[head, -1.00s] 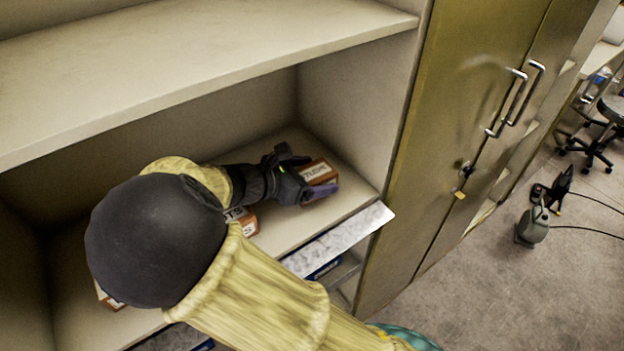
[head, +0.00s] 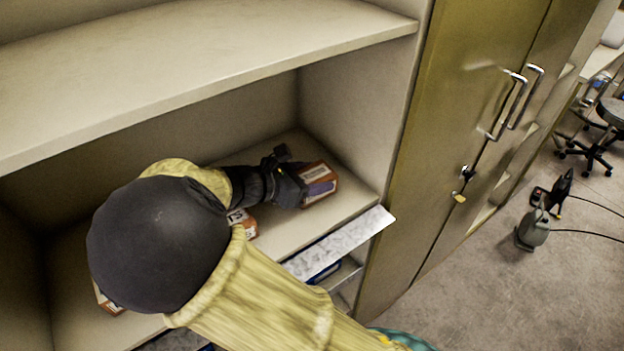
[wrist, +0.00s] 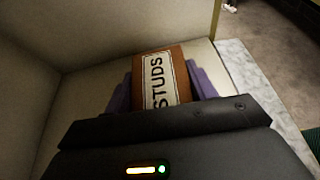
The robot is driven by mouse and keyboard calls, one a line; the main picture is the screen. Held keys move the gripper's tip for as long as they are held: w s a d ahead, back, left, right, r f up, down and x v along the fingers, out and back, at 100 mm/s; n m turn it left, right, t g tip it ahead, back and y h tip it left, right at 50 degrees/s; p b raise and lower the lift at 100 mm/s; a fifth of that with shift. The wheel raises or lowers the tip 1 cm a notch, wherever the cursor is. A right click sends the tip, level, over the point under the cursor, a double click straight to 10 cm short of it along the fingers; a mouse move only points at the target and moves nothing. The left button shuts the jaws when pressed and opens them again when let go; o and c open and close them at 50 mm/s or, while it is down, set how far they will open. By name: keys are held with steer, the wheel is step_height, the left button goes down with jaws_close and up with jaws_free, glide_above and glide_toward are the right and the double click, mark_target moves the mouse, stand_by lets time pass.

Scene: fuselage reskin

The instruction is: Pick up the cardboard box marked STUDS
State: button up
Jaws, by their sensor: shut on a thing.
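The cardboard box marked STUDS (wrist: 158,82) is brown with a white label, and it stands between my fingers in the wrist view. In the head view the box (head: 318,182) is at the right end of the open shelf, partly covered by my gripper (head: 303,187). My gripper, which also shows in the wrist view (wrist: 165,88), has purple fingers on both sides of the box and is shut on it. The box looks to be at or close to the shelf surface; I cannot tell whether it is lifted.
Another brown box (head: 246,225) is partly hidden behind my arm, and a third (head: 106,299) shows at the left. An upper shelf (head: 200,60) overhangs the bay. The cabinet side wall (head: 350,110) is close on the right.

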mark_target(313, 175)
step_height(313, 175, up, 10)
steer(key=shift+f+b, duration=0.2)
steer(key=shift+b, duration=0.25)
steer(key=shift+d, duration=0.1)
stand_by(0.3)
